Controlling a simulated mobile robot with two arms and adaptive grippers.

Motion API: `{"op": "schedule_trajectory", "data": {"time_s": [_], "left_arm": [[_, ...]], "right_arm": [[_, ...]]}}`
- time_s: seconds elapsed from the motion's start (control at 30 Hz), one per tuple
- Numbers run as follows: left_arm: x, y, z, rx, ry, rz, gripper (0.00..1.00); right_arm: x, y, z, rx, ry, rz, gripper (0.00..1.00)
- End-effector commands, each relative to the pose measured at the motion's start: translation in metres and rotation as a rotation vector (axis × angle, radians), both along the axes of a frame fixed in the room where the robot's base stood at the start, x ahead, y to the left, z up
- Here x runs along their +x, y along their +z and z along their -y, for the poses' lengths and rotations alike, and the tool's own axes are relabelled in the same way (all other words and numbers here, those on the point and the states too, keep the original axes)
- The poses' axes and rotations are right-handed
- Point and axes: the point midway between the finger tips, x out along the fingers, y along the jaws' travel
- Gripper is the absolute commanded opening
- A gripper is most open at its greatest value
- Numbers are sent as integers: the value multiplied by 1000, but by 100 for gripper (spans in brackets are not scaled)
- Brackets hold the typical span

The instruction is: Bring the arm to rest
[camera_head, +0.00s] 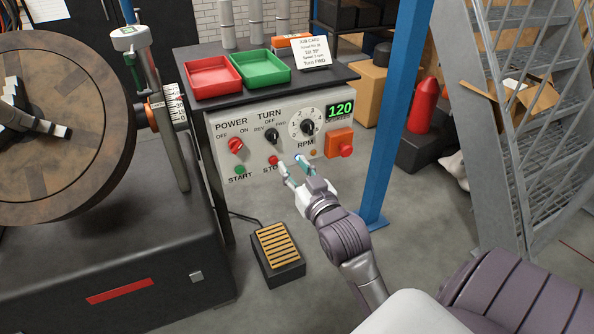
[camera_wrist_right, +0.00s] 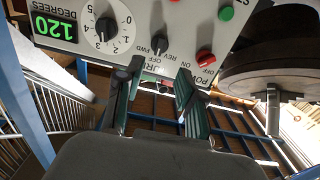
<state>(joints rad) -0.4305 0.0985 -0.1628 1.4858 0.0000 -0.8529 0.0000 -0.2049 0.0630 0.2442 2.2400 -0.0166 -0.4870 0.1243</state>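My right gripper (camera_head: 290,164) is in front of the lower edge of the grey control panel (camera_head: 222,180), near the red stop button (camera_head: 272,160). Its two fingers are apart with nothing between them, also in the right wrist view (camera_wrist_right: 157,82). I cannot tell whether a fingertip touches the panel. The panel bears a red power knob (camera_head: 236,146), a black turn knob (camera_head: 271,135), an RPM dial (camera_head: 307,128) and a green start button (camera_head: 240,170). The green display (camera_head: 340,109) reads 120. My left gripper is out of view.
A red tray (camera_head: 212,92) and a green tray (camera_head: 262,82) sit on the shelf above the panel. A large round plate (camera_head: 60,185) stands left. A foot pedal (camera_head: 278,274) lies on the floor below. A blue post (camera_head: 398,110) and metal stairs (camera_head: 500,150) are right.

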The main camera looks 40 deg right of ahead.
Motion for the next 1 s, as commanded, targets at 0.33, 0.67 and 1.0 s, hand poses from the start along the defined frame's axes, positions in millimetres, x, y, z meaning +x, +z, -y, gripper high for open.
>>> {"op": "schedule_trajectory", "data": {"time_s": [0.33, 0.67, 1.0], "left_arm": [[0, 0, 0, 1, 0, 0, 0], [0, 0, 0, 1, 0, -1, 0], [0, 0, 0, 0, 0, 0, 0]], "right_arm": [[-12, 1, -3, 0, 0, 1, 39], [-11, 0, -3, 0, 0, 0, 39], [-8, -121, -31, 36, 64, -293, 39]]}}
